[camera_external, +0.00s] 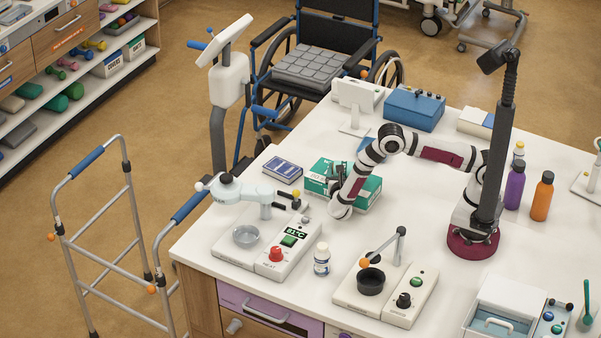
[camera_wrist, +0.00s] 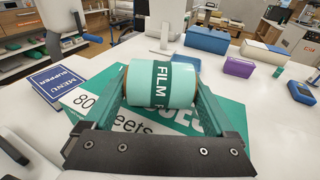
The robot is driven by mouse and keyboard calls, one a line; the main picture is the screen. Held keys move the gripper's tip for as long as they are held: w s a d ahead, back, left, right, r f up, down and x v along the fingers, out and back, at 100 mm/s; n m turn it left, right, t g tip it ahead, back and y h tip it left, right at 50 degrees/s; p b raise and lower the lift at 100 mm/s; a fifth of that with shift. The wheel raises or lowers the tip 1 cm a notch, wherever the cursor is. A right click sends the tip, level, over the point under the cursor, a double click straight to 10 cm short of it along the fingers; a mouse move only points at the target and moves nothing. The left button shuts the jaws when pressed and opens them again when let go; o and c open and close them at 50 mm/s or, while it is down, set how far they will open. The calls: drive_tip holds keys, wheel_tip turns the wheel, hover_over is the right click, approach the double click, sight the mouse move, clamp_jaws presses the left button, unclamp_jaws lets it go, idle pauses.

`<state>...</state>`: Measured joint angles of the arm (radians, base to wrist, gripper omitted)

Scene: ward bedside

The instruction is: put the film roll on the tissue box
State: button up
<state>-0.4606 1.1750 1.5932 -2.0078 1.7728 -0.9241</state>
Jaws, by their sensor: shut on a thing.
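The film roll (camera_wrist: 160,85), a pale teal cylinder with a dark green "FILM" label, lies sideways between the two fingers of my gripper (camera_wrist: 155,84) in the wrist view. My gripper is shut on it. The green and white tissue box (camera_wrist: 82,100), marked "80 sheets", lies below and behind the roll. I cannot tell whether the roll touches it. In the external view the tissue box (camera_external: 368,192) lies on the table, partly hidden by my arm. My gripper (camera_external: 334,178) is over its left part there, and the roll is not clearly visible.
A blue menu booklet (camera_external: 283,170) lies left of the tissue box. A heating device with a red knob (camera_external: 277,254) and a small white bottle (camera_external: 321,259) stand in front. A blue box (camera_external: 414,108) stands behind. Purple (camera_external: 514,185) and orange (camera_external: 542,196) bottles stand at the right.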

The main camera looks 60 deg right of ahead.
drive_tip(key=shift+f, duration=0.15)
drive_tip(key=o, duration=1.3)
drive_tip(key=v, duration=1.1)
drive_tip(key=s+d+r+m+g, duration=0.1)
drive_tip(key=r, duration=0.1)
drive_tip(key=s+d+r+m+g, duration=0.1)
drive_tip(key=d+m, duration=0.1)
drive_tip(key=s+d+r+m+g+y, duration=0.1)
drive_tip(key=r+g, duration=0.1)
drive_tip(key=shift+s+d+r+m, duration=0.15)
drive_tip(key=shift+s+r+m, duration=0.1)
drive_tip(key=shift+r+m, duration=0.15)
drive_tip(key=s+d+r+m+g+y, duration=0.35)
drive_tip(key=s+m, duration=0.25)
drive_tip(key=s, duration=0.2)
drive_tip(key=s+d+r+m+g+y, duration=0.25)
drive_tip(key=s+r+m+y, duration=0.2)
drive_tip(key=s+m, duration=0.25)
drive_tip(key=s+a+m+t+y, duration=0.1)
drive_tip(key=s+a+m+y, duration=0.1)
drive_tip(key=s+m, duration=0.1)
drive_tip(key=s+a+m+t+y, duration=0.1)
drive_tip(key=s+m+y, duration=0.2)
drive_tip(key=s, duration=0.1)
drive_tip(key=s+a+m+t+y, duration=0.1)
drive_tip(key=s+a+m+y, duration=0.1)
drive_tip(key=s+m+y, duration=0.1)
drive_tip(key=shift+s+a+m+t, duration=0.3)
drive_tip(key=shift+a+m, duration=0.05)
drive_tip(key=shift+m, duration=0.25)
